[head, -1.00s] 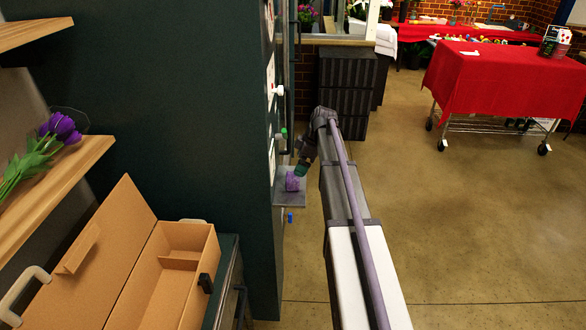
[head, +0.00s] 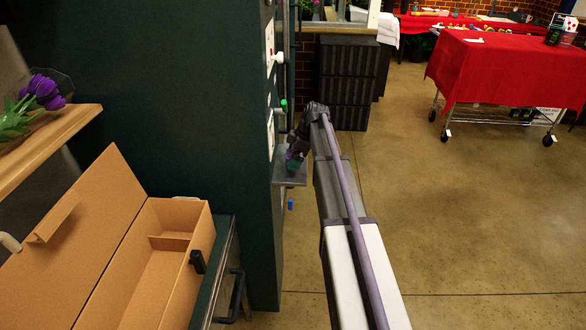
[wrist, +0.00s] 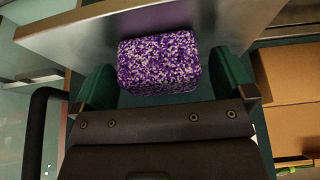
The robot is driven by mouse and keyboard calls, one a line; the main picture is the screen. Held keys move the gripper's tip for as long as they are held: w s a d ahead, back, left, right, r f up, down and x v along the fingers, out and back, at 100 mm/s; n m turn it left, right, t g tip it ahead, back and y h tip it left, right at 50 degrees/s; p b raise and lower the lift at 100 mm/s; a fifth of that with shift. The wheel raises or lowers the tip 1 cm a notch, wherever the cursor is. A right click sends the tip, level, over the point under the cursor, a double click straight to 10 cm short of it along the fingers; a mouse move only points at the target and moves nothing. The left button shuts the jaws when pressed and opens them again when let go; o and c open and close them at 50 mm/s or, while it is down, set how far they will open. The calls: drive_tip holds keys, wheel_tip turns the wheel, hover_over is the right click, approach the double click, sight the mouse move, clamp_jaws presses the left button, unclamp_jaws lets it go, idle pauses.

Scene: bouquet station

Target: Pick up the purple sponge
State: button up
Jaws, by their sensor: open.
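The purple sponge (wrist: 159,64) is a speckled purple and white block. In the wrist view it lies between the two green fingertips of my gripper (wrist: 160,82), with a gap on each side. My gripper is open and does not hold it. In the head view my gripper (head: 295,160) is at the small grey shelf (head: 290,178) on the side of the dark green wall. There the sponge is mostly hidden by the gripper.
The dark green wall (head: 180,110) stands close on the left of my arm. An open cardboard box (head: 160,275) is at the lower left, below a wooden shelf (head: 50,150) with purple tulips (head: 42,92). A red-covered cart (head: 500,70) stands at the far right. The floor between is clear.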

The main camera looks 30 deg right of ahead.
drive_tip(key=c, duration=1)
drive_tip(key=shift+o, duration=0.2)
drive_tip(key=shift+s+d+r+p, duration=0.1)
drive_tip(key=shift+d+r+p, duration=0.05)
drive_tip(key=shift+r+p, duration=0.45)
wheel_tip(320, 180, up, 7)
drive_tip(key=p, duration=0.7)
drive_tip(key=shift+f, duration=0.2)
drive_tip(key=s+d, duration=0.4)
drive_tip(key=d, duration=0.4)
drive_tip(key=s+d, duration=0.5)
drive_tip(key=d, duration=0.4)
drive_tip(key=shift+s+d+f+b, duration=0.15)
drive_tip(key=shift+s+f+b, duration=0.15)
drive_tip(key=shift+f+b, duration=0.05)
drive_tip(key=o, duration=0.3)
drive_tip(key=shift+c, duration=1.1)
